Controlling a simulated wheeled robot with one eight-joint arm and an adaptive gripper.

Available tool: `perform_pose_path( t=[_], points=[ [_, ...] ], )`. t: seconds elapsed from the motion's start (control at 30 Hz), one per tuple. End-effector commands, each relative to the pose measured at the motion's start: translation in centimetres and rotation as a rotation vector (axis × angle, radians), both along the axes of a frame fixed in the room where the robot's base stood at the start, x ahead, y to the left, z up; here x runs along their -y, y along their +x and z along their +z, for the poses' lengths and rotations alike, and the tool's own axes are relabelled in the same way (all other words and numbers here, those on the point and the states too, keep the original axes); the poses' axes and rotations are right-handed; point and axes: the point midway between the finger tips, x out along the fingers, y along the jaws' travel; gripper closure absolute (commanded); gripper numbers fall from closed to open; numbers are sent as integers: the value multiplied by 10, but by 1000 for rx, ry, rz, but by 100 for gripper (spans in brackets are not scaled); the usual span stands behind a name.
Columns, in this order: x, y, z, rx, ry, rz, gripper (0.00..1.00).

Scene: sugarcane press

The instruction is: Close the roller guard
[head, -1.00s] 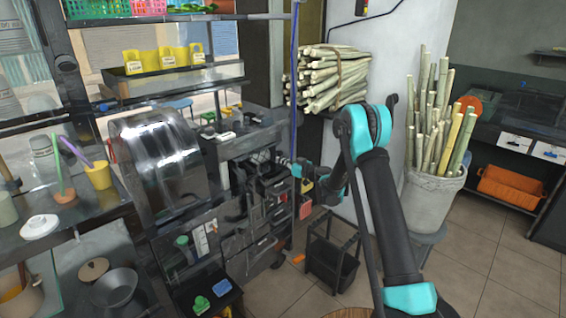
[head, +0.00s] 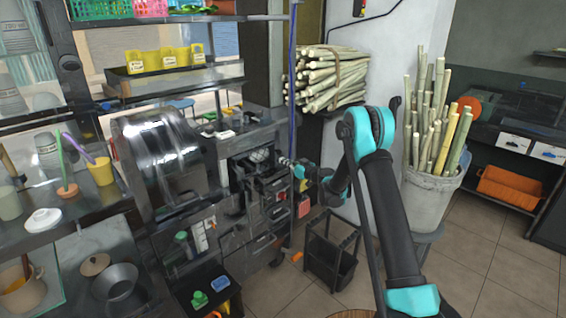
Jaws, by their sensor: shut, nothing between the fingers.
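The press (head: 185,215) stands left of centre, with a large shiny curved metal cover (head: 165,150) on its near side. A recess in its right part shows pale roller-like shapes (head: 261,156). Dark plates (head: 272,186) stick out below this recess; one may be the roller guard, but I cannot tell its outline or angle clearly. My gripper (head: 284,161) is shut and empty. It is small in the head view, at the right edge of the recess, and I cannot tell whether it touches a plate.
A black crate-like stand (head: 331,255) is on the floor below my arm. A bucket of cane (head: 432,195) stands at right, and a cane bundle (head: 328,78) lies behind my gripper. A counter with cups and bowls (head: 85,200) is at left. Tiled floor is open at the lower right.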

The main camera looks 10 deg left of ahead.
Motion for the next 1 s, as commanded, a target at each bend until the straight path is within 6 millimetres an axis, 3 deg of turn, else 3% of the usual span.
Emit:
perform_pose_path(
  t=[0.4,0.67,0.87,1.0],
  points=[
    [60,-45,-1,0,0,-3,100],
    [79,-61,0,-2,-1,-1,100],
    [87,-81,17,-65,-36,7,100],
    [100,-111,35,-166,-89,7,100]
  ],
)
